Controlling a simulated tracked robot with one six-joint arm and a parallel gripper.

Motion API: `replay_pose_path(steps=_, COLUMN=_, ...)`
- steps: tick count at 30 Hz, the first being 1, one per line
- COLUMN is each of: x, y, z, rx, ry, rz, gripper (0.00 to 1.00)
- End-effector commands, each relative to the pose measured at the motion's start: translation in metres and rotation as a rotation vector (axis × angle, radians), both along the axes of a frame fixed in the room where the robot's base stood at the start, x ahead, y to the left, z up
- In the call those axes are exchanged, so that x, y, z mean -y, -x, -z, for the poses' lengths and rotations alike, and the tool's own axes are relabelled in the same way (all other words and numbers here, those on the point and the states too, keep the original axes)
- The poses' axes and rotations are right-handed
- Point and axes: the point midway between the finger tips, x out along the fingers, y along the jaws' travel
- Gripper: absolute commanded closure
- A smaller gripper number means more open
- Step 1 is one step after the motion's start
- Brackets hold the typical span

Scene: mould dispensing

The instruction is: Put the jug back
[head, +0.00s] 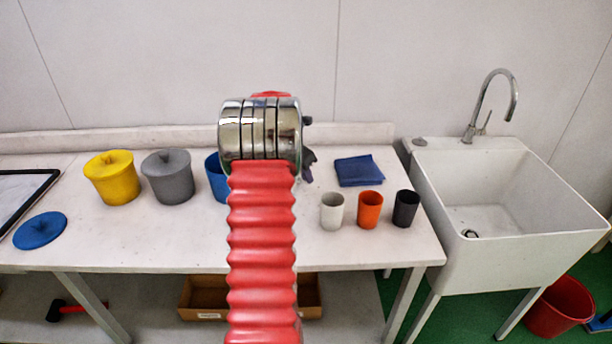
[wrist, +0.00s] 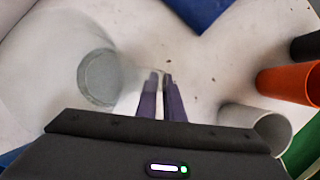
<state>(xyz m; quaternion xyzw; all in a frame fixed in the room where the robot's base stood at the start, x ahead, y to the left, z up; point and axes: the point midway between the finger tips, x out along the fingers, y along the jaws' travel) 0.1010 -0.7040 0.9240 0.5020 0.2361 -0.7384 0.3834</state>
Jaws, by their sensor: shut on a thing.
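A clear, see-through jug (wrist: 100,78) shows in the wrist view, left of my fingers, with its round bottom visible. My gripper (wrist: 163,80) has purple fingers closed on a pale, narrow part at the jug's right side, which looks like its handle. I cannot tell whether the jug touches the table. In the head view my red arm and its metal wrist hide the jug and most of the gripper.
The white table (head: 270,245) holds a yellow pot (head: 112,180), a grey pot (head: 168,178), a partly hidden blue pot (head: 217,182), a blue lid (head: 40,231), and a blue cloth (head: 358,171). White (head: 332,212), orange (head: 369,211) and black (head: 405,209) cups stand right, near the sink (head: 530,262).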

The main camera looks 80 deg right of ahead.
Motion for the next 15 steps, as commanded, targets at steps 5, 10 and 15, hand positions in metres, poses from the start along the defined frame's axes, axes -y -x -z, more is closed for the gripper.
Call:
replay_pose_path(steps=5, x=0.0008, y=-0.0006, z=-0.0018, rx=0.001, ry=0.003, rz=0.0, gripper=1.0)
replay_pose_path(steps=10, x=0.0001, y=-0.0006, z=0.0009, rx=0.001, ry=0.001, rz=0.0, gripper=0.9)
replay_pose_path(steps=15, x=0.0001, y=-0.0009, z=0.0007, rx=0.001, ry=0.001, rz=0.0, gripper=0.78)
